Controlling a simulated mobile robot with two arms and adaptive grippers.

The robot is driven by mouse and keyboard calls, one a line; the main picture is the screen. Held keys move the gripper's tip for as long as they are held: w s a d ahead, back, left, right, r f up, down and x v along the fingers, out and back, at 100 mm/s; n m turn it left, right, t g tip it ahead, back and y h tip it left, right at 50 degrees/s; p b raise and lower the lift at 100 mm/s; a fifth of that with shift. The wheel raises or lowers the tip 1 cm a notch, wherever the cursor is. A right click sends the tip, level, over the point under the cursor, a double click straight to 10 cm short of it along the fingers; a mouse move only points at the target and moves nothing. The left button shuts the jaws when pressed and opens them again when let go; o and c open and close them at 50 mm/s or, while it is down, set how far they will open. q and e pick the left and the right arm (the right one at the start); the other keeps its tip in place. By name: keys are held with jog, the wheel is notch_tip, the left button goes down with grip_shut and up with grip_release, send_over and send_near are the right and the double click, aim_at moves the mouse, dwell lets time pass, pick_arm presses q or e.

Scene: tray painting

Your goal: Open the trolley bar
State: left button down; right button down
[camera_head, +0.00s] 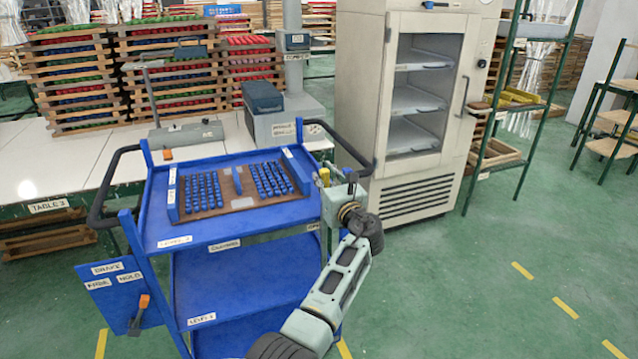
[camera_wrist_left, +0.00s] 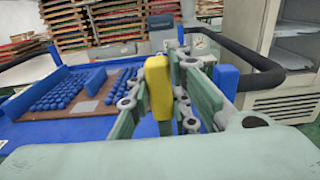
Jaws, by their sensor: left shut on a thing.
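The blue trolley (camera_head: 205,286) stands in front of me, with black push handles at both sides. My left gripper (camera_head: 332,182) is at the right end of its top shelf, and its arm comes up from the bottom of the head view. It is shut on an upright yellow handle (camera_head: 324,176). The handle also shows between the fingers in the left wrist view (camera_wrist_left: 158,88). The bar itself is not clear in either view; the gripper hides part of that corner. My right gripper is not in view.
A brown tray (camera_head: 236,187) with several rows of blue pieces lies on the trolley top. A blue side panel (camera_head: 118,291) with an orange-handled tool is at the left. A cream cabinet (camera_head: 362,80) stands behind right. The green floor at right is clear.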

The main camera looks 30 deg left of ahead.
pick_arm(q)
jog(key=shift+w+d, duration=0.1)
jog(key=c, duration=1.6)
grip_release()
jog(key=v, duration=1.2)
